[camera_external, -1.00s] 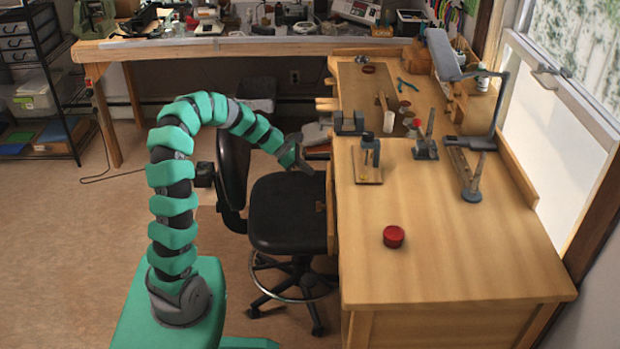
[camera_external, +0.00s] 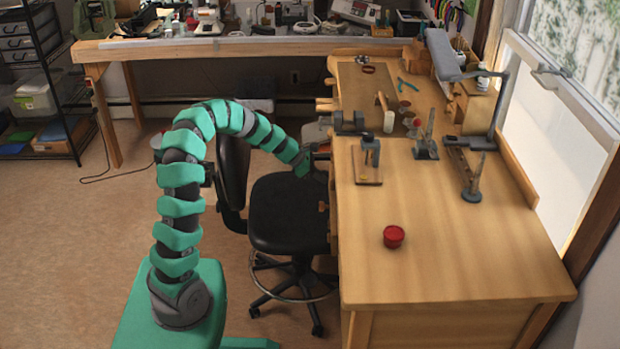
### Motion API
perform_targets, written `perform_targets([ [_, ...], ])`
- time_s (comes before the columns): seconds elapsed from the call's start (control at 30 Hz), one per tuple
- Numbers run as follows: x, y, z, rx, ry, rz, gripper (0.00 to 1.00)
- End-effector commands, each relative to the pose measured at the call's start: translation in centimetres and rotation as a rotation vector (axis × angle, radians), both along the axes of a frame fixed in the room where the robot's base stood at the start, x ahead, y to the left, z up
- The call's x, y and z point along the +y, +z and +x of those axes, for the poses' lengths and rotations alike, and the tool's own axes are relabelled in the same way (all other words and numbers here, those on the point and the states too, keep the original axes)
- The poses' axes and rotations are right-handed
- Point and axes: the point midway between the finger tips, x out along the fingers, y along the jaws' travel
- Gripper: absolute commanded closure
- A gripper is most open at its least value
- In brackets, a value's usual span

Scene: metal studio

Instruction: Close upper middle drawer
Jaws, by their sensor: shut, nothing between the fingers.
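The wooden workbench (camera_external: 450,250) stands at the right, with its drawer side facing left towards the chair. The drawer fronts are seen almost edge-on, so I cannot tell for sure which one is the upper middle drawer or how far out it is. My gripper (camera_external: 318,154) is shut and empty at the bench's left side, just below the top edge, close to or touching it. My arm arches over from the left, and its end hides part of the drawer side. A wooden knob (camera_external: 323,206) sticks out lower down.
A black chair (camera_external: 288,213) stands under my arm, close to the bench. On the bench are a red round tin (camera_external: 393,236), a small stand (camera_external: 369,160), a grey vise (camera_external: 350,122) and a desk lamp (camera_external: 470,85). Another long bench (camera_external: 240,47) runs along the back.

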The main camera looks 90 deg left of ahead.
Motion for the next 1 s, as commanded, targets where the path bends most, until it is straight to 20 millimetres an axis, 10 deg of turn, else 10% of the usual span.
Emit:
perform_targets([
  [0.4, -0.2, 0.2, 3.7, 0.001, -0.001, -0.002, 1.0],
  [1.0, -0.1, 1.5, 3.1, -0.004, 0.004, 0.001, 1.0],
])
